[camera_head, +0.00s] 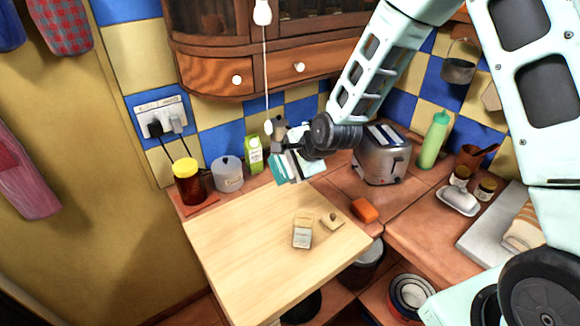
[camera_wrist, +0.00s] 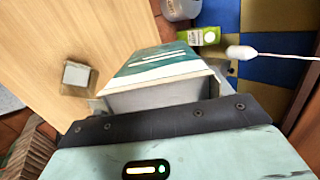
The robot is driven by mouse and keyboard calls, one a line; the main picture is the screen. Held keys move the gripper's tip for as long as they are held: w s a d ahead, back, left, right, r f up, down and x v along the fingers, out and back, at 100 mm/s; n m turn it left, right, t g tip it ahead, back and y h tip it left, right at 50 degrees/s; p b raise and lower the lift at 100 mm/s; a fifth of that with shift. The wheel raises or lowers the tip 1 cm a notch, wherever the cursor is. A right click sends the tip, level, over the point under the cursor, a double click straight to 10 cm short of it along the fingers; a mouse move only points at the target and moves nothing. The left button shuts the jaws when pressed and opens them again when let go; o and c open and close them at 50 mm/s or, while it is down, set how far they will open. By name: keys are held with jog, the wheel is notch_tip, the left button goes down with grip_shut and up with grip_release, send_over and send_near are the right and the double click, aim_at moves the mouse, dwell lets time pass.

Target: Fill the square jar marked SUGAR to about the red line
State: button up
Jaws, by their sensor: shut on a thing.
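A teal and white carton (camera_head: 284,170) is held in my gripper (camera_head: 290,148), above the far edge of the board. In the wrist view the carton (camera_wrist: 160,66) fills the middle, one long side facing the camera. A small square clear jar (camera_head: 303,231) stands on the wooden board, to the right of and nearer than the carton. It shows a pale patch on its front; its lettering and any red line are too small to read. The jar also shows in the wrist view (camera_wrist: 77,76), apart from the carton. A small lid-like piece with a knob (camera_head: 331,221) lies beside it.
The pale board (camera_head: 250,270) is otherwise clear. Behind it stand a yellow-lidded jar (camera_head: 188,183), a grey canister (camera_head: 228,174) and a green carton (camera_head: 254,155). A toaster (camera_head: 381,158) and an orange block (camera_head: 364,210) are to the right. A pull cord (camera_head: 265,75) hangs near my gripper.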

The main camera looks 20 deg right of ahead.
jog(key=shift+f+t+b, duration=0.6)
jog(key=shift+f+b, duration=0.05)
jog(key=shift+b, duration=0.9)
jog(key=shift+f+y+b, duration=0.15)
jog(key=shift+y+b, duration=0.15)
jog(key=shift+b, duration=0.35)
jog(key=shift+s+f+t+b, duration=0.15)
jog(key=shift+t+b, duration=0.4)
jog(key=shift+b, duration=0.65)
jog(key=shift+s+f+t+b, duration=0.15)
jog(key=shift+t+b, duration=0.4)
jog(key=shift+b, duration=0.65)
jog(key=shift+w, duration=0.1)
